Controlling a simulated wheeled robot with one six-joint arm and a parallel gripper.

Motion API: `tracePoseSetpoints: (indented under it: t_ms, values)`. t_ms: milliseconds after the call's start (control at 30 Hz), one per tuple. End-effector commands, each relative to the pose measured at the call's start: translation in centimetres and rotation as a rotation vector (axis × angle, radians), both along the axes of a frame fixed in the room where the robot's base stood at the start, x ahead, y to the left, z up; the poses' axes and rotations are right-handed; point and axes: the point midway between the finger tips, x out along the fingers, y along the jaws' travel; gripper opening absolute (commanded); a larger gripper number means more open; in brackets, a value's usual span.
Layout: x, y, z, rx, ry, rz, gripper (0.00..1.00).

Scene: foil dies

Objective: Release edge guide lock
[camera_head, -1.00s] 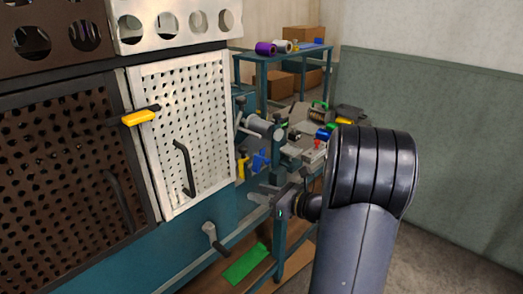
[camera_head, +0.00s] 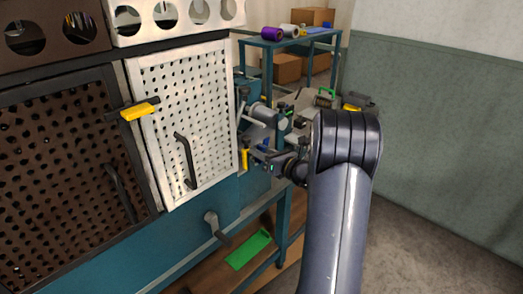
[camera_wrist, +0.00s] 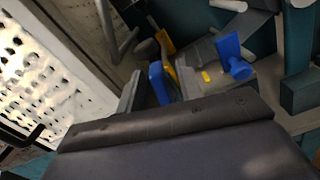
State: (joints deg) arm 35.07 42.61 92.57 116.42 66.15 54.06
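I cannot tell which is the edge guide lock. My gripper (camera_head: 258,155) is beside this mechanism in the head view, right of the white perforated guard. Nothing appears held. My gripper body hides the lower part of the mechanism.
The white perforated guard door (camera_head: 207,120) with a black handle stands close on the left. A yellow latch (camera_head: 139,111) sits on its edge. A grey crank (camera_head: 214,224) juts out below. A blue shelf (camera_head: 290,40) with rolls stands behind. Floor at right is clear.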

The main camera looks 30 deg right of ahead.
Motion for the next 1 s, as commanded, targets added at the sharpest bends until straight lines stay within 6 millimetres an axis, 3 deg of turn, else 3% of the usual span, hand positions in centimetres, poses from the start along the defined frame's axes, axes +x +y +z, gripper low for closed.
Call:
tracePoseSetpoints:
  t_ms: [333,733,1000]
  values:
    - [0.37,0.13,-0.02,0.000,0.000,0.000,0.34]
    - [0.34,0.14,-0.01,0.000,0.000,0.000,0.01]
    - [0.33,0.18,-0.13,-0.012,-0.005,0.001,0.00]
